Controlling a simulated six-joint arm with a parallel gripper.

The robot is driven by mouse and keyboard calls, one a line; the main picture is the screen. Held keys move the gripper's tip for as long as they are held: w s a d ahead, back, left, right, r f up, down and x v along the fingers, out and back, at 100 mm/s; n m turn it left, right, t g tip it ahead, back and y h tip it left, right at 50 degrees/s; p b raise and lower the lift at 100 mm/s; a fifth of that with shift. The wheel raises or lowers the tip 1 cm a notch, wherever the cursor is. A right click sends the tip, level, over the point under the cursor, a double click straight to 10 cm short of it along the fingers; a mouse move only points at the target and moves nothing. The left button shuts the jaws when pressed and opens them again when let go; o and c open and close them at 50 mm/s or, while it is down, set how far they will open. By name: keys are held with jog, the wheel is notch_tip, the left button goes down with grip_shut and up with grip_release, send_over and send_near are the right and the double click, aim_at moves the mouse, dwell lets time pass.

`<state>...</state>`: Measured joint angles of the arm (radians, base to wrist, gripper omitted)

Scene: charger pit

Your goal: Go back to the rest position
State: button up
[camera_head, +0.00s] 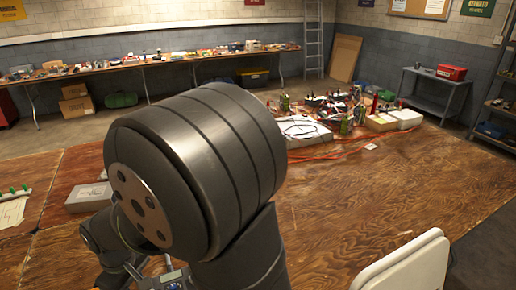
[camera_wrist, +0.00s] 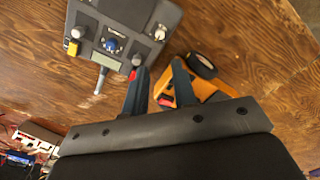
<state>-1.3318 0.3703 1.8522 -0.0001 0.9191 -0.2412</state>
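My gripper (camera_wrist: 159,68) shows in the wrist view with its two dark fingers apart. The gap between them is empty, with wooden table (camera_wrist: 40,65) seen through it. A grey panel box (camera_wrist: 88,45) with knobs, a blue button and a metal plug-like part lies beyond the left finger. An orange-yellow item (camera_wrist: 212,90) with a black round part lies partly behind the right finger. In the head view my arm fills the middle and hides much of the table; the fingers cannot be made out there.
A grey box (camera_head: 88,197) sits on the table at left. Cluttered tools (camera_head: 340,110) and orange cables (camera_head: 335,142) lie at the table's far side. A white chair back (camera_head: 410,265) stands at front right. The table's right part (camera_head: 400,190) is clear.

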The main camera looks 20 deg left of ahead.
notch_tip(320, 180, down, 13)
jog(key=shift+r, duration=0.15)
jog(key=m, duration=0.9)
jog(key=shift+m, duration=0.3)
jog(key=shift+r, duration=1.1)
